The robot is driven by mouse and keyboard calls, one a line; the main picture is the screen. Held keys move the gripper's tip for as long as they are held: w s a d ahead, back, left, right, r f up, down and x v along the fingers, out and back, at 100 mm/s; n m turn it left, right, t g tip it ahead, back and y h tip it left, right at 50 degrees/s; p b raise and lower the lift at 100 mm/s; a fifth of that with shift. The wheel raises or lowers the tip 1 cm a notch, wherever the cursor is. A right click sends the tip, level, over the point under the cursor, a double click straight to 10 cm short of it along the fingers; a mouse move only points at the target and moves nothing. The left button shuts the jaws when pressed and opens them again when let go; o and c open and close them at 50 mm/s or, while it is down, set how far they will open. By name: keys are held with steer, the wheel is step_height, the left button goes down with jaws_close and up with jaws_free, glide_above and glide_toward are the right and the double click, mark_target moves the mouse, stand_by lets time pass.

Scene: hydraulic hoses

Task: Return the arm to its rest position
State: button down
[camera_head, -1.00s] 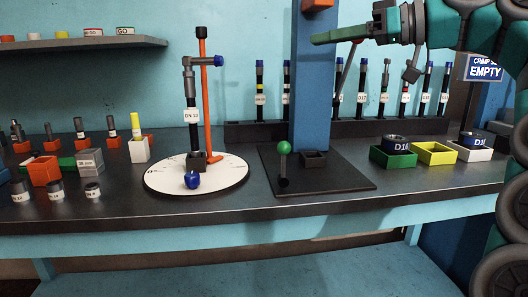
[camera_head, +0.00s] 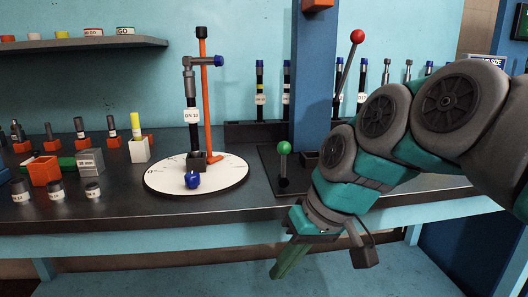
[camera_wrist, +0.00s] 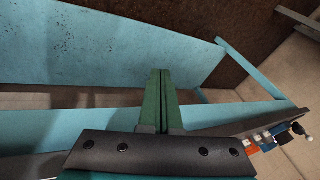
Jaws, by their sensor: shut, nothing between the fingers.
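My gripper (camera_head: 288,268) hangs in front of the bench's front edge in the head view, pointing down and slightly left. My arm bends across the right side of the picture and hides part of the bench there. In the wrist view my gripper's green fingers (camera_wrist: 158,75) lie side by side, shut with nothing between them. They point towards the blue lower shelf (camera_wrist: 100,50), apart from it as far as I can tell.
The bench top (camera_head: 240,208) has its front edge close to my arm. A white round plate (camera_head: 225,183) holds a hose stand. A blue post (camera_head: 318,70), a green-knobbed lever (camera_head: 284,148) and a red-knobbed lever (camera_head: 357,37) stand near my arm.

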steer(key=s+d+f+m+g+h, duration=0.1)
steer(key=s+d+f+m+h, duration=0.1)
steer(key=s+d+f, duration=0.4)
steer(key=s+d+f+m+g+h, duration=0.2)
steer(key=s+d+f, duration=0.4)
steer(key=s+f, duration=0.4)
step_height(320, 180, down, 2)
steer(key=shift+s+m+h, duration=0.3)
steer(key=shift+s+h, duration=0.05)
steer(key=shift+h, duration=0.05)
steer(key=c, duration=1.6)
jaws_free()
